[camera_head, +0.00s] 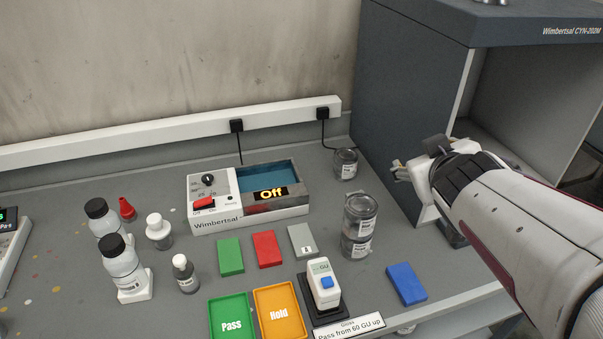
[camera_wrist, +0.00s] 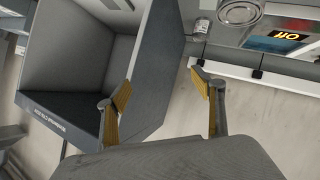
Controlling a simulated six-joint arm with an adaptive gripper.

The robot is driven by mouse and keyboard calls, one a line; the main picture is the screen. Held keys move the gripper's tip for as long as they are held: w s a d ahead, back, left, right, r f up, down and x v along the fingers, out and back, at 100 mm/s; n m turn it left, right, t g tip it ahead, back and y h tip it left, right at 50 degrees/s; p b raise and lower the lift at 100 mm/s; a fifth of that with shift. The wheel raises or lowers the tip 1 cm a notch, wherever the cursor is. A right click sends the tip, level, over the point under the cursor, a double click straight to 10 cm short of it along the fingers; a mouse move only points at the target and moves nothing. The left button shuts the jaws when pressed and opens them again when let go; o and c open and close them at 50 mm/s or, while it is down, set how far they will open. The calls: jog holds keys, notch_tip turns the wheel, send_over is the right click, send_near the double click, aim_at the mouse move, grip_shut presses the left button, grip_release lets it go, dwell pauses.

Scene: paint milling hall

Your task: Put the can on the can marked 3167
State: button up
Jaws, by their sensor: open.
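Two clear cans with dark lower contents and white labels stand one on the other right of the bench's middle: an upper can (camera_head: 360,213) on a lower can (camera_head: 356,246). A third similar can (camera_head: 345,164) stands alone farther back near the wall. I cannot read 3167 on any label. My gripper (camera_head: 398,170) is raised to the right of the cans, apart from them. In the wrist view my gripper (camera_wrist: 161,78) has its fingers spread with nothing between them; a round can top (camera_wrist: 240,12) and the lone can (camera_wrist: 200,27) show beyond the right finger.
A grey cabinet (camera_head: 405,100) stands at the right, close to my arm. A Wimbertsal bath (camera_head: 250,200) reads "Off" left of the cans. Coloured panels, green and orange trays (camera_head: 231,317), a gloss meter (camera_head: 324,285) and a blue block (camera_head: 407,284) lie in front. Bottles (camera_head: 122,265) stand left.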

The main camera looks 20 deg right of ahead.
jog(key=s+a+f+g+y, duration=0.2)
jog(key=s+a+f+y, duration=0.1)
jog(key=s+a, duration=0.5)
jog(key=s+a+f+g+y, duration=0.2)
jog(key=s+a+f, duration=0.3)
jog(key=s+a, duration=0.4)
jog(key=a+g, duration=0.1)
jog(key=a, duration=0.2)
jog(key=shift+s+m+g+y, duration=0.25)
jog(key=shift+m+g+y, duration=0.05)
jog(key=shift+y, duration=0.1)
